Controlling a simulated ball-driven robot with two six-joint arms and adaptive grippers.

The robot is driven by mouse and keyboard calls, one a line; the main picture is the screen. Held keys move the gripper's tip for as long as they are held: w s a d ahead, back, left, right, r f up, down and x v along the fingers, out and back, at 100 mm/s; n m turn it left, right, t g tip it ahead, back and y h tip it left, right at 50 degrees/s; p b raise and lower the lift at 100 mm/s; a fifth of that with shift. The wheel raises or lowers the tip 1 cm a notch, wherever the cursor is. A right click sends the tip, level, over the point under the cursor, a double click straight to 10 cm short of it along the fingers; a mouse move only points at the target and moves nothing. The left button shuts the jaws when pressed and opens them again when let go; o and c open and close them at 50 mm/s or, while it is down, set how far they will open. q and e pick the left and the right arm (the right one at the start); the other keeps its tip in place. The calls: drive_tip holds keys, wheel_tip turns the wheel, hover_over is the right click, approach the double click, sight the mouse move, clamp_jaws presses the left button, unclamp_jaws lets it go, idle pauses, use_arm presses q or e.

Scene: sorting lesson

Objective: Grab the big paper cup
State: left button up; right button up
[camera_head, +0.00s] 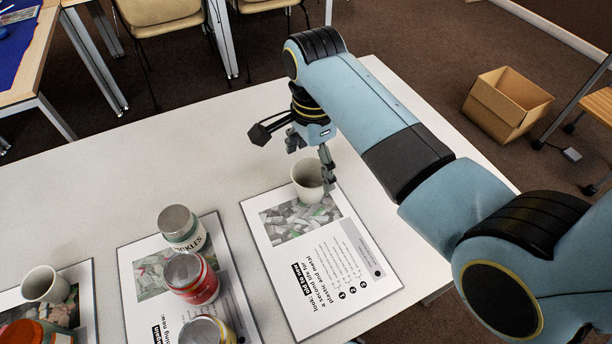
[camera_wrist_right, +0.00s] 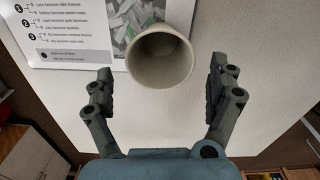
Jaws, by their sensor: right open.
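A whitish paper cup (camera_head: 307,188) stands upright on the far edge of the right-hand sheet. In the right wrist view, this cup (camera_wrist_right: 160,68) shows its open, empty mouth, just beyond the space between my fingers. My right gripper (camera_head: 311,157) is open and hangs just above and beside this cup, one finger close to its right side. In the right wrist view, my right gripper (camera_wrist_right: 160,82) has its two fingers spread wider than the cup, with nothing between them. A second pale cup (camera_head: 44,286) stands at the far left. My left gripper is not in view.
A pickles can (camera_head: 183,232), a red can (camera_head: 192,282) and a yellowish can (camera_head: 207,331) stand on the middle sheet (camera_head: 135,275). An orange-lidded jar (camera_head: 24,334) is at bottom left. The white table (camera_head: 110,180) is clear behind the sheets. A cardboard box (camera_head: 490,112) is on the floor.

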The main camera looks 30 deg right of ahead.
sight(306, 175)
wheel_tip(306, 175, down, 2)
drive_tip(key=shift+s+f, duration=0.15)
drive_tip(key=shift+f, duration=0.3)
drive_tip(key=f, duration=0.2)
drive_tip(key=f+b, duration=0.1)
drive_tip(key=f, duration=0.2)
drive_tip(key=shift+w+a, duration=0.1)
drive_tip(key=shift+w, duration=0.1)
drive_tip(key=shift+c, duration=0.8)
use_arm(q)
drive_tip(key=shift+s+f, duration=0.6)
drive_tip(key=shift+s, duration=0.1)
use_arm(e)
drive_tip(key=c, duration=0.4)
drive_tip(key=shift+s, duration=0.1)
drive_tip(key=shift+c, duration=0.4)
